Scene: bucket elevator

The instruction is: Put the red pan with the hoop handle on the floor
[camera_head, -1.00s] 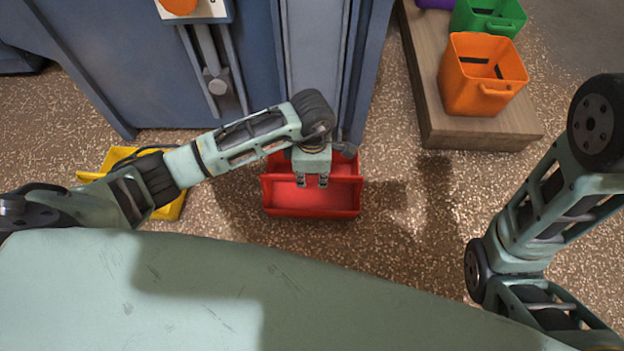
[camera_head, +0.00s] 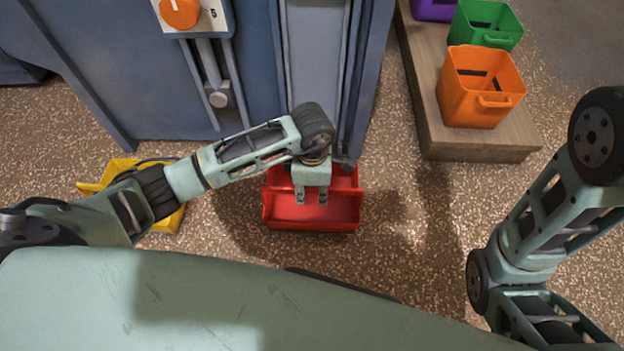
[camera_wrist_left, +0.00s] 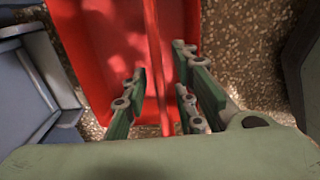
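The red pan (camera_head: 311,214) is upright in front of the blue machine in the head view. I cannot tell whether its underside touches the floor. Its red hoop handle (camera_wrist_left: 157,60) crosses the left wrist view as a bar over the pan. My left gripper (camera_head: 312,200) points down above the pan. In the left wrist view my left gripper (camera_wrist_left: 163,85) has one green-padded finger on each side of the bar, and the fingers stand apart with gaps beside it. My right arm is at the right in the head view, its gripper out of frame.
The blue machine (camera_head: 240,70) with an orange knob (camera_head: 180,10) stands behind the pan. A yellow pan (camera_head: 168,220) lies at the left, partly behind my arm. A wooden platform (camera_head: 432,125) holds orange (camera_head: 470,105), green and purple bins. Speckled floor (camera_head: 420,220) is clear right of the red pan.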

